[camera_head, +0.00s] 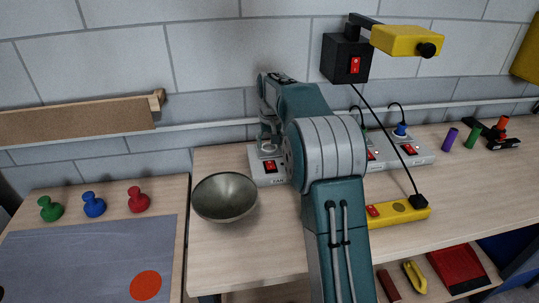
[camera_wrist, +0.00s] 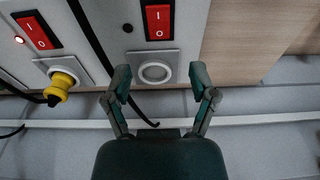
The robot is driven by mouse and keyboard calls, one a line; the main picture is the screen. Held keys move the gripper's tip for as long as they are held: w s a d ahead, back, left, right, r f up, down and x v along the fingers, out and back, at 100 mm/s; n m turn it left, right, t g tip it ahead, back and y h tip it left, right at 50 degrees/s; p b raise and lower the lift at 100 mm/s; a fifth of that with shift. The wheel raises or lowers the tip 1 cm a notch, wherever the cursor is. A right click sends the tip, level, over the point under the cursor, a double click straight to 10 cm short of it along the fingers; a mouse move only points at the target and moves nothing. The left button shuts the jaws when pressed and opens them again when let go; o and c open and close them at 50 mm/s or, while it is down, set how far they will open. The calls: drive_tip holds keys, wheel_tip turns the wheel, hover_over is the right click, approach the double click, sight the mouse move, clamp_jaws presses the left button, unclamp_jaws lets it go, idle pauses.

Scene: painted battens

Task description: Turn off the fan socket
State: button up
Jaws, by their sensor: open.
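A grey socket strip (camera_head: 425,159) lies along the wall at the back of the table. Its leftmost unit, labelled what looks like FAN (camera_head: 278,181), has a red rocker switch (camera_head: 269,166); the switch also shows in the wrist view (camera_wrist: 158,22). The small indicator (camera_wrist: 127,28) beside this switch is dark. The round socket (camera_wrist: 155,72) by it looks empty. My gripper (camera_wrist: 158,82) is open, its fingers either side of that socket and apart from the switch; in the head view, it is above the strip's left end. My arm hides the strip's middle.
A bowl (camera_head: 224,197) stands left of my arm. A yellow strip (camera_head: 398,212) lies to the right, below a wall-mounted lamp (camera_head: 407,40) with a hanging cable. The table's front left is clear.

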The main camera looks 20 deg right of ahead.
drive_tip(key=shift+s+a+r, duration=0.1)
drive_tip(key=shift+s+r, duration=0.05)
drive_tip(key=shift+r, duration=0.9)
drive_tip(key=shift+s+r, duration=0.1)
drive_tip(key=shift+r, duration=0.95)
